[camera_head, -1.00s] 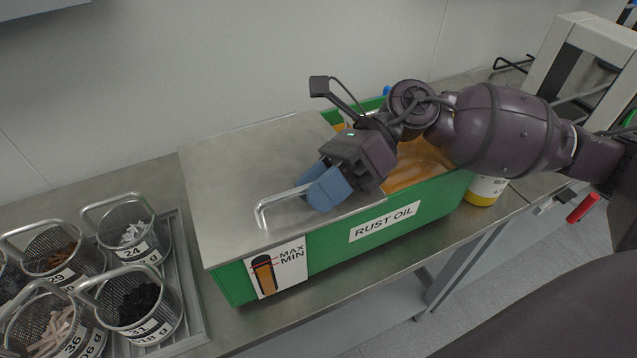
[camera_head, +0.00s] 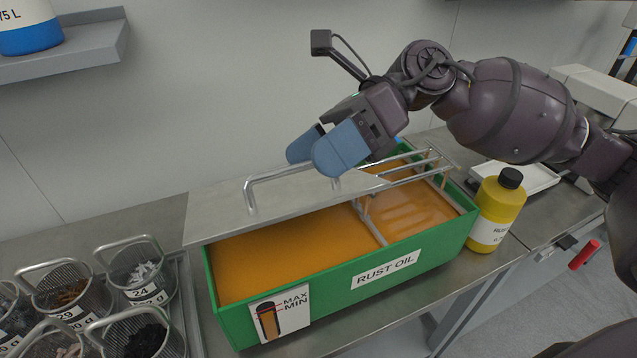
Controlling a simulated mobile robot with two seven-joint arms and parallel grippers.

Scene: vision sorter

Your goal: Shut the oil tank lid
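The oil tank (camera_head: 232,310) is a green box labelled RUST OIL on the metal bench. Its flat metal lid (camera_head: 220,210) is tilted, with its front edge raised clear of the rim and its back edge lower. Orange oil (camera_head: 290,250) shows below the lid. My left gripper is out of view.
Wire baskets (camera_head: 140,270) of small parts stand in a tray at lower left. A yellow bottle (camera_head: 497,208) stands right of the tank. A metal rod rack (camera_head: 400,175) lies over the tank's right part. A wall shelf (camera_head: 90,50) is at upper left.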

